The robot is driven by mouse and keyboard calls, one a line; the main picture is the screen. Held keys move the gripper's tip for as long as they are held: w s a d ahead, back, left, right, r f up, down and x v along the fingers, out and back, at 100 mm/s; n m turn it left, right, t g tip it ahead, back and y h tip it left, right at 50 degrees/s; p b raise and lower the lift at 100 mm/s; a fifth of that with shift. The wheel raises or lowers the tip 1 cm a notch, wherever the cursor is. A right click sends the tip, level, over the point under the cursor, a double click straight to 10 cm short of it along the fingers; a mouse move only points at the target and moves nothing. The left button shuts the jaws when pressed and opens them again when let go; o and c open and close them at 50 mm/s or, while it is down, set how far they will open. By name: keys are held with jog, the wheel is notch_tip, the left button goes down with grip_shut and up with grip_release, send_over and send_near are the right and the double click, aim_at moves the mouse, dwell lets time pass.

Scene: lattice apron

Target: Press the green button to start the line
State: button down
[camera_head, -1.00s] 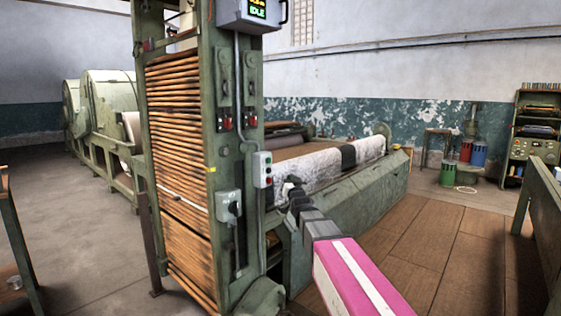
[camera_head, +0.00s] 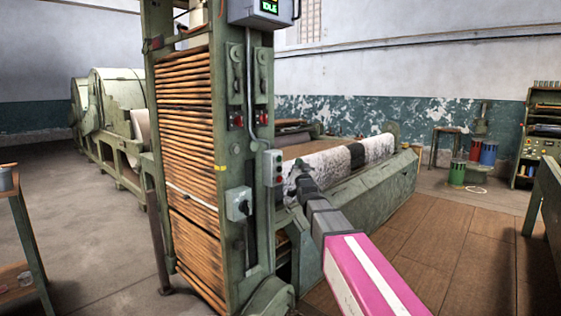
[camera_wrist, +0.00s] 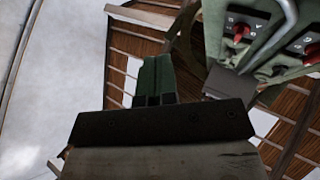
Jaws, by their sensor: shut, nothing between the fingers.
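A pale button box (camera_head: 272,168) is fixed on the right edge of the green machine post in the head view. It carries small red and dark round buttons; the green one is too small to make out clearly. My gripper (camera_head: 294,174) is just right of the box in the picture, at about the same height, and seems apart from it. The depth gap is unclear. In the wrist view my gripper (camera_wrist: 155,75) shows two greenish fingers together, shut and empty. I cannot identify the button box there. A display (camera_head: 268,8) reads IDLE.
A grey switch box (camera_head: 238,205) sits lower on the post, and red rotary switches (camera_head: 236,120) sit above. A red switch (camera_wrist: 240,30) shows in the wrist view. The slatted lattice (camera_head: 185,130) is left of the post. Open floor (camera_head: 90,250) lies left.

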aim_at(279, 159)
jog(key=w+a, duration=0.4)
jog(key=a, duration=0.1)
jog(key=shift+a, duration=0.15)
jog(key=shift+w+a, duration=0.15)
jog(key=shift+w, duration=0.05)
dwell(2.0)
jog(key=shift+w+a, duration=0.15)
